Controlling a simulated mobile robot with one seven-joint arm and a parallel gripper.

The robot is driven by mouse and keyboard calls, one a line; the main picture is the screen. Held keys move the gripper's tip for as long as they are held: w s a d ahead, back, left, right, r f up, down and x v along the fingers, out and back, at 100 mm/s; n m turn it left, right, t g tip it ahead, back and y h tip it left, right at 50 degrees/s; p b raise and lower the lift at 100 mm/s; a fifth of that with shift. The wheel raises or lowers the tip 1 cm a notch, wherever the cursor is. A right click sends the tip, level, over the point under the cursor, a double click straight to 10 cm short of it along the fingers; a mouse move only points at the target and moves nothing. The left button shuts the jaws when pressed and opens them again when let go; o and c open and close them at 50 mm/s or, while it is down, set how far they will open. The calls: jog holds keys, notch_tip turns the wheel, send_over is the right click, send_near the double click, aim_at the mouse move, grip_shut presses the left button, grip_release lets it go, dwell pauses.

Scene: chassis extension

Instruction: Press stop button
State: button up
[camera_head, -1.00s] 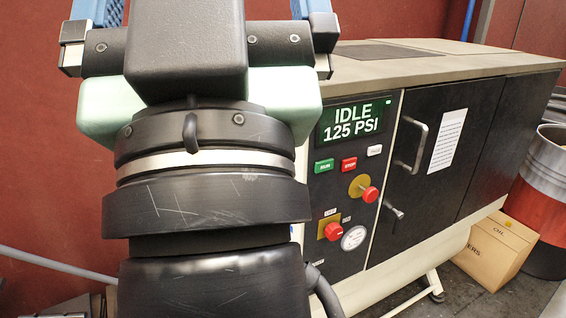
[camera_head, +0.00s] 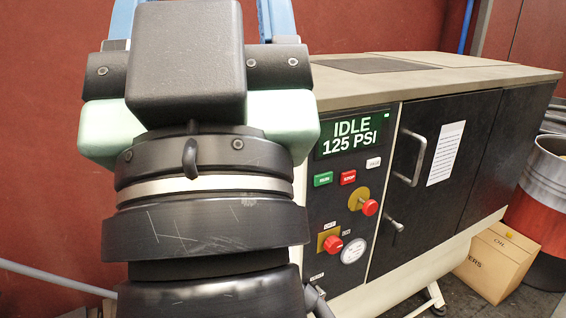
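The red stop button (camera_head: 348,177) is on the dark control panel of the machine, to the right of the green run button (camera_head: 323,179) and below the display (camera_head: 352,133). The display reads "IDLE 125 PSI". My gripper (camera_head: 195,22) is at the upper left, in front of the red wall. Its blue fingers stand far apart, one on each side of my wrist housing. Their tips are cut off by the top edge, and I see nothing between them. The gripper is apart from the panel, and the stop button is in clear view.
A pale button (camera_head: 373,164) sits above right of the stop button. A door handle (camera_head: 412,158) sticks out to the right. A cardboard box (camera_head: 494,262) and a drum (camera_head: 545,190) stand at the right.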

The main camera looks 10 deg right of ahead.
grip_shut()
dwell(1.4)
